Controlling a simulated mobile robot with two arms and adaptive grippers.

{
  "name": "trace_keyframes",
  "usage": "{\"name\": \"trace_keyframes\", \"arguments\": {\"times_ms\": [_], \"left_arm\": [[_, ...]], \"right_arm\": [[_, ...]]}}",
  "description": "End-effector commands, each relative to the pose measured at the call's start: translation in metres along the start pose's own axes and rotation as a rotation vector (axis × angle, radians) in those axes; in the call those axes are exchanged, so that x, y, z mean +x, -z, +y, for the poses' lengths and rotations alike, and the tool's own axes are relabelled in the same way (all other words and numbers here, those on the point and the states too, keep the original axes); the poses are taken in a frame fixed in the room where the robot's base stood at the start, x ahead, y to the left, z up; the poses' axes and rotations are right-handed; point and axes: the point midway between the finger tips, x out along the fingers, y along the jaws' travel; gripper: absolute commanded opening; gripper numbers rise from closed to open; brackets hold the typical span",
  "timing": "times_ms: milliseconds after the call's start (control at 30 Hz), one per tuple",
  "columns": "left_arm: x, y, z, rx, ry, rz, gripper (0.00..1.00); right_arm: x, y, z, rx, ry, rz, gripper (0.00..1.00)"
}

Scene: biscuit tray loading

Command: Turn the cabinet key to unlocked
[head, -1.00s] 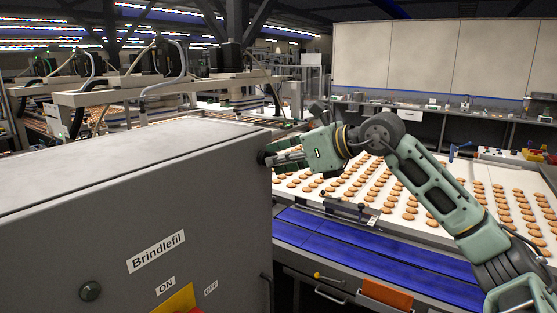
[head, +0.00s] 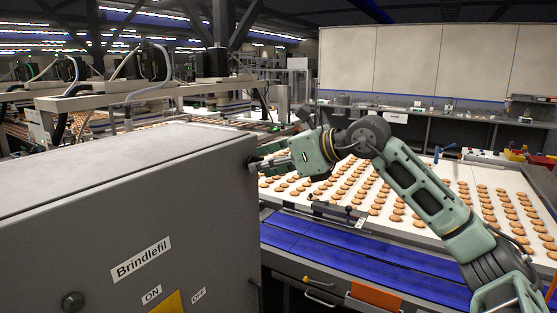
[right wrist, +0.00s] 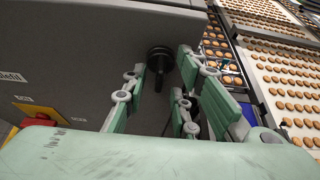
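The grey cabinet (head: 120,210) fills the left of the head view, with a "Brindlefil" label on its front. The key's turn position cannot be read. My left gripper is in neither view.
The cabinet front has a round dark knob (head: 72,301) and a yellow plate (head: 168,303) between ON and OFF labels. Right of the cabinet are a blue conveyor strip (head: 350,257) and a white surface with rows of biscuits (head: 400,205).

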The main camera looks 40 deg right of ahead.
Motion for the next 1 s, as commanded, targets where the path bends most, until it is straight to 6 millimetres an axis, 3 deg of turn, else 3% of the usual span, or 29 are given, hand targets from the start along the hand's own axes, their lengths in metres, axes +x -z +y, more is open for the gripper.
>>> {"name": "trace_keyframes", "arguments": {"times_ms": [400,1000], "left_arm": [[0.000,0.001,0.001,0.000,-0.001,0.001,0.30],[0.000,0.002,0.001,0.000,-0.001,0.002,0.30]], "right_arm": [[-0.063,0.002,-0.002,-0.002,0.008,0.007,0.26],[-0.112,-0.001,-0.001,-0.003,0.004,-0.001,0.26]]}}
